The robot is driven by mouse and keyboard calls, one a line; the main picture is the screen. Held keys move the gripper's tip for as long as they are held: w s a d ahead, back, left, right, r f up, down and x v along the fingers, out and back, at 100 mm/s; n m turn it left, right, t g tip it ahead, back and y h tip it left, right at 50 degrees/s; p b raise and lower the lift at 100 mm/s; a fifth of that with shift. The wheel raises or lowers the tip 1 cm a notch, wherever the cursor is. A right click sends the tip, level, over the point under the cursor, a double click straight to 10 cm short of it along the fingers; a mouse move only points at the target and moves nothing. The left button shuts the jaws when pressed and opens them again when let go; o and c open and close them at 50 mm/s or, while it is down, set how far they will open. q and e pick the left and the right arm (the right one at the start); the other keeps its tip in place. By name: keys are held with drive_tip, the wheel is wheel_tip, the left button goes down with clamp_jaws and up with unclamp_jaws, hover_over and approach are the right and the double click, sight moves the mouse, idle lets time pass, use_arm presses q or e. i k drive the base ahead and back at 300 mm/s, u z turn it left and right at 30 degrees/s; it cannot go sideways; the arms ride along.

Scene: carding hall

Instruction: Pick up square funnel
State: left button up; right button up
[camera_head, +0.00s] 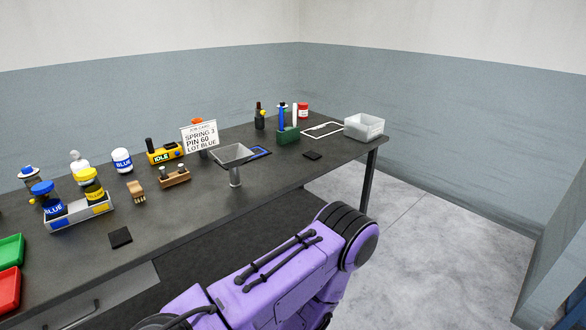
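The square funnel (234,157) is grey with a wide square mouth and a narrow spout. It stands upright, mouth up, near the front edge of the dark workbench. A blue-framed pad (260,153) lies just behind it to the right. A purple arm of mine crosses the lower middle of the view, in front of the bench and apart from the funnel. Neither of my grippers shows in the view.
The dark bench (207,210) holds a job card (200,137), a yellow IDLE device (163,152), a wooden block (174,177) and a tray of bottles (80,217) to the left. A green holder (287,135) and clear bin (364,127) stand right.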

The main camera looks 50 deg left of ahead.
sight(233, 156)
drive_tip(key=u, duration=0.45)
drive_tip(key=i, duration=1.75)
drive_tip(key=u, duration=1.65)
drive_tip(key=i, duration=0.95)
drive_tip(key=u, duration=1.5)
drive_tip(key=i, duration=0.15)
